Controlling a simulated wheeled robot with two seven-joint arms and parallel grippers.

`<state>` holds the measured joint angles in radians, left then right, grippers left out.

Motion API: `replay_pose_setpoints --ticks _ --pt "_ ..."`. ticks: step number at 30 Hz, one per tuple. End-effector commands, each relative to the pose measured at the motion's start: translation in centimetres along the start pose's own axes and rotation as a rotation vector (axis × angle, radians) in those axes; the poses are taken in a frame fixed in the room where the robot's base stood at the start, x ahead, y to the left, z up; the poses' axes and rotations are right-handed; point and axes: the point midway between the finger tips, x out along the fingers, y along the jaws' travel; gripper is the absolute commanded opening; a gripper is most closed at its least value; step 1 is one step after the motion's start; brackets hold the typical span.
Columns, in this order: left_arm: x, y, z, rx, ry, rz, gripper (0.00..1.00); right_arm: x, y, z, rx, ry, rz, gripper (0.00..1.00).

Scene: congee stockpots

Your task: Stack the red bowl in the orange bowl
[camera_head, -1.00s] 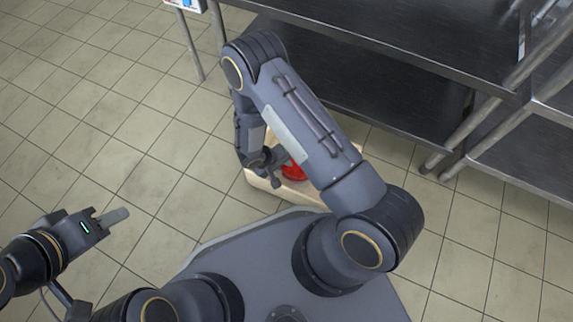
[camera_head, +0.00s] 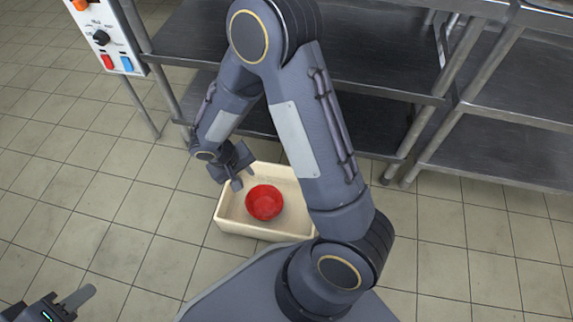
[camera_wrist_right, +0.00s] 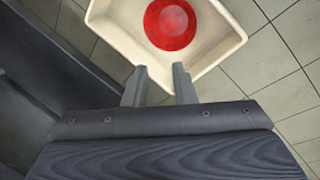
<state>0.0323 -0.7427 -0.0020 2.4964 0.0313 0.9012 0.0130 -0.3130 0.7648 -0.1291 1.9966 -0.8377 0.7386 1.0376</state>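The red bowl (camera_head: 264,202) sits upright inside a cream bin on the floor. In the right wrist view the red bowl (camera_wrist_right: 170,23) is beyond my fingertips, and nothing is between them. My right gripper (camera_head: 238,178) hangs over the bin's left side, up and left of the bowl in the head view. In the right wrist view my right gripper (camera_wrist_right: 159,72) is open and empty. My left gripper (camera_head: 77,298) is at the lower left corner of the head view, partly cut off; its opening cannot be made out. I see no orange bowl in either view.
The cream bin (camera_head: 228,213) has raised walls around the bowl. Steel shelving (camera_head: 375,125) stands behind the bin, with another steel rack at the right. A control box (camera_head: 105,38) is at the upper left. Tiled floor left of the bin is clear.

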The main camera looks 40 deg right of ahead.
Motion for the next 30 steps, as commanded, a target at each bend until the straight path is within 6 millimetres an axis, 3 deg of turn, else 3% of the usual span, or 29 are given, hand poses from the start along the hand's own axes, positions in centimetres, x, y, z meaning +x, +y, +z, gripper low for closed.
replay_pose_setpoints --ticks 1,6,15,21,30 --pt "0.0 0.0 0.0 0.000 0.000 0.000 0.36 -2.4 1.8 0.2 0.040 0.006 -0.051 0.24" --pt "0.0 0.0 0.0 0.000 0.000 0.000 0.36 -8.6 6.3 3.0 0.107 0.027 -0.214 0.24" --pt "0.0 0.0 0.0 0.000 0.000 0.000 0.36 -16.6 10.8 10.4 0.155 0.195 -0.500 0.24" --pt "0.0 0.0 0.0 0.000 0.000 0.000 0.36 -19.4 11.0 14.4 0.141 0.350 -0.622 0.24" --pt "0.0 0.0 0.0 0.000 0.000 0.000 0.36 -20.4 10.6 16.0 0.122 0.435 -0.667 0.24"
